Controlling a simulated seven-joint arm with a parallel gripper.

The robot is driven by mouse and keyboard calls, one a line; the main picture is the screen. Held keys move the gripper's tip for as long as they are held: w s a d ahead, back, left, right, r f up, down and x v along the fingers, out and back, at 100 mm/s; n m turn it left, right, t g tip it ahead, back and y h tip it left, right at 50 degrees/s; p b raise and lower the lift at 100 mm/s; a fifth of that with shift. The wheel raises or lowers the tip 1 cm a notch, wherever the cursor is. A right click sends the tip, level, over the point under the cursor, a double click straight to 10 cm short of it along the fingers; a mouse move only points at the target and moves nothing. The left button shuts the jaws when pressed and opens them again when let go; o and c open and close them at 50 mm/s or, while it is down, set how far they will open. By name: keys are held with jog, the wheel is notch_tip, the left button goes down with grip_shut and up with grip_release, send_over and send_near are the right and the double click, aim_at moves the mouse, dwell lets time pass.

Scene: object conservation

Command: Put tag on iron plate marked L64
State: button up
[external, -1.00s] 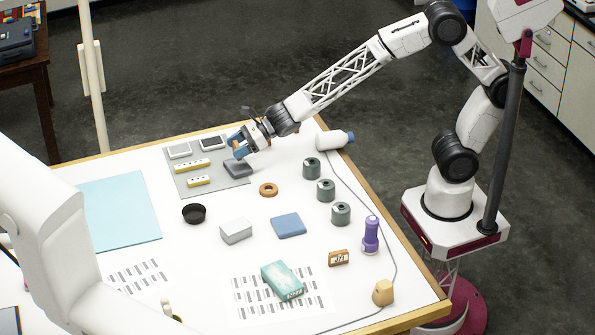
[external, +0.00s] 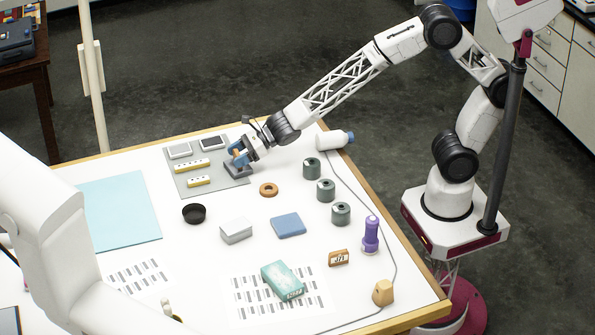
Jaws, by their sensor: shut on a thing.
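My gripper (external: 237,158) is at the back of the white table, over the right part of a grey mat (external: 203,190). A dark grey block (external: 238,171), possibly an iron plate, lies on the mat just below the fingers. I cannot tell whether the piece touches it. No marking L64 is readable. A brown block with dark marks (external: 338,258) stands at the right front.
Light and dark flat blocks (external: 180,151) and yellow-white strips (external: 199,181) lie on the mat. A brown ring (external: 268,189), several grey-green cylinders (external: 312,168) and a white bottle (external: 331,140) are to the right. A black bowl (external: 194,213) and blue block (external: 288,225) are nearer.

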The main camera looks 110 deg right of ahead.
jog(key=shift+f, duration=0.15)
jog(key=o, duration=0.9)
jog(key=shift+s, duration=0.1)
jog(key=shift+v, duration=0.85)
jog(key=shift+r+v, duration=0.2)
jog(key=shift+v, duration=4.9)
